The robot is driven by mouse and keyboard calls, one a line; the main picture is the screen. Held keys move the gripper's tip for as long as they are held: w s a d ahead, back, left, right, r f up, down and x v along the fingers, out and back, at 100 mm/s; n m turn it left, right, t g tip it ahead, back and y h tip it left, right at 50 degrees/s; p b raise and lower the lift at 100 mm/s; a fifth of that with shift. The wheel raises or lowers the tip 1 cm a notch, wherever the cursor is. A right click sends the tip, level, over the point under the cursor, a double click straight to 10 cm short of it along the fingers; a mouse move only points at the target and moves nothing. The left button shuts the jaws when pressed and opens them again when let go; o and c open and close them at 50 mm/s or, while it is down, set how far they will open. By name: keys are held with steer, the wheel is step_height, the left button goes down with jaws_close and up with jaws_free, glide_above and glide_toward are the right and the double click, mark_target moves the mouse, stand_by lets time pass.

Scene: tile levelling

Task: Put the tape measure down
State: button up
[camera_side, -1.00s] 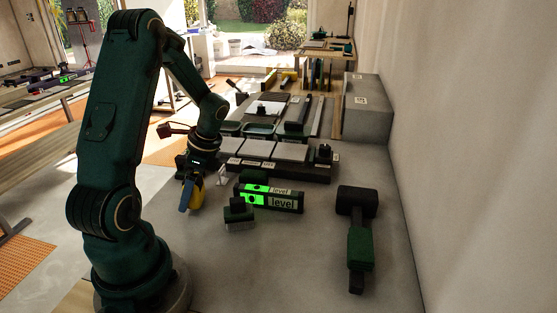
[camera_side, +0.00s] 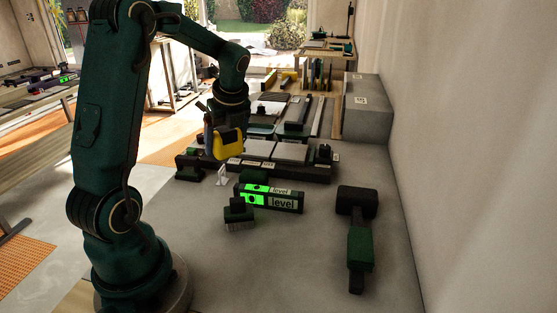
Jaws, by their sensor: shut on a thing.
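The tape measure (camera_side: 228,143) is yellow with a dark side. My gripper (camera_side: 222,126) is shut on it and holds it up in front of the left end of the tile row. The gripper's fingers are mostly hidden by the tape measure and the wrist. I cannot tell the exact height of the tape measure above the floor.
A level (camera_side: 270,198) with green windows lies in the middle of the grey floor, with a small dark block tool (camera_side: 238,213) in front. A mallet (camera_side: 358,235) lies at the right. Tiles (camera_side: 290,152) sit on a dark rack behind. A grey block (camera_side: 368,108) stands by the wall.

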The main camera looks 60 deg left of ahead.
steer(key=w+d+m+t+h, duration=0.1)
steer(key=w+d+m+t, duration=0.3)
steer(key=w+m, duration=0.55)
glide_above(291, 185)
steer(key=s+d, duration=0.1)
steer(key=shift+g, duration=0.4)
step_height(291, 185, down, 5)
steer(key=shift+r, duration=0.1)
steer(key=shift+f, duration=2.45)
steer(key=shift+f, duration=0.15)
steer(key=o, duration=1.4)
